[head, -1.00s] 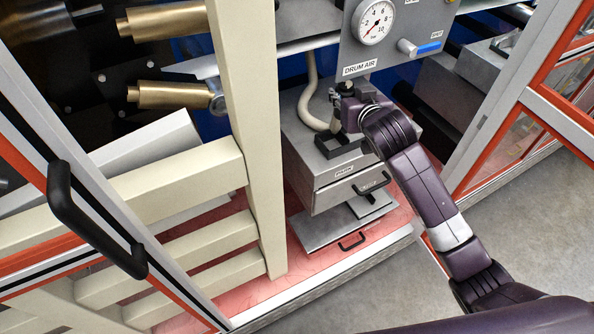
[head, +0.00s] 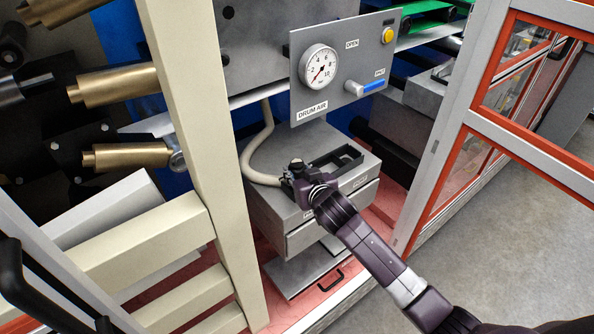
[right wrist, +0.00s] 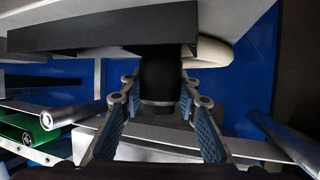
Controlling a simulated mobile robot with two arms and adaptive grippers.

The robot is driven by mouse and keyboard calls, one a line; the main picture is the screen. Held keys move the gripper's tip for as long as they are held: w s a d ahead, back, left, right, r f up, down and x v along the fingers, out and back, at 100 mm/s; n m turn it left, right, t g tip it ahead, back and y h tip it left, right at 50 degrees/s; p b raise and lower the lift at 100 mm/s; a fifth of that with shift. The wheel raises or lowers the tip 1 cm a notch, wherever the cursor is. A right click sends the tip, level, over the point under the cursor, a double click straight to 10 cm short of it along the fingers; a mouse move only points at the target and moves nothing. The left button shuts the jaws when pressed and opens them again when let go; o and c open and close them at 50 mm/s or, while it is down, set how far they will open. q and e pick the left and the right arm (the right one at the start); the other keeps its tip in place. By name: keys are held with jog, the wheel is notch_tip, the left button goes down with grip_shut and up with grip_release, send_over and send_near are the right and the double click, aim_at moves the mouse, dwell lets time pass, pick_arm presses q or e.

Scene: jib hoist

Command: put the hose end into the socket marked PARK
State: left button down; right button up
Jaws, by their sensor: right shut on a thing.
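The cream hose (head: 247,160) hangs from behind the gauge panel, bends left of the grey cabinet (head: 300,236) and runs to my right gripper (head: 298,180). In the right wrist view my fingers (right wrist: 158,108) are shut on the black cylindrical hose end (right wrist: 160,75), with a piece of cream hose (right wrist: 210,52) beside it. In the head view the gripper mostly hides the hose end, above the cabinet's front left top. Small labels on the cabinet front are too small to read, and I cannot make out the PARK socket. My left gripper is out of view.
A black rectangular frame (head: 337,160) stands on the cabinet top, right of the gripper. The DRUM AIR panel (head: 340,80), with gauge and blue-handled valve (head: 372,86), hangs above and behind. A cream post (head: 195,130) stands left; a red-edged door (head: 530,140) is right.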

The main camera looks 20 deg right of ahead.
jog(key=shift+f, duration=0.15)
jog(key=o, duration=1.3)
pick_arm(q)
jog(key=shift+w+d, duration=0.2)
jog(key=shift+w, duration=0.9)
pick_arm(e)
jog(key=shift+r, duration=0.25)
jog(key=shift+s+r, duration=0.1)
jog(key=shift+s, duration=0.5)
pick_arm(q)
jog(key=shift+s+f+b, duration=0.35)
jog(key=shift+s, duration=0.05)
pick_arm(e)
jog(key=v, duration=1.1)
jog(key=shift+w, duration=0.1)
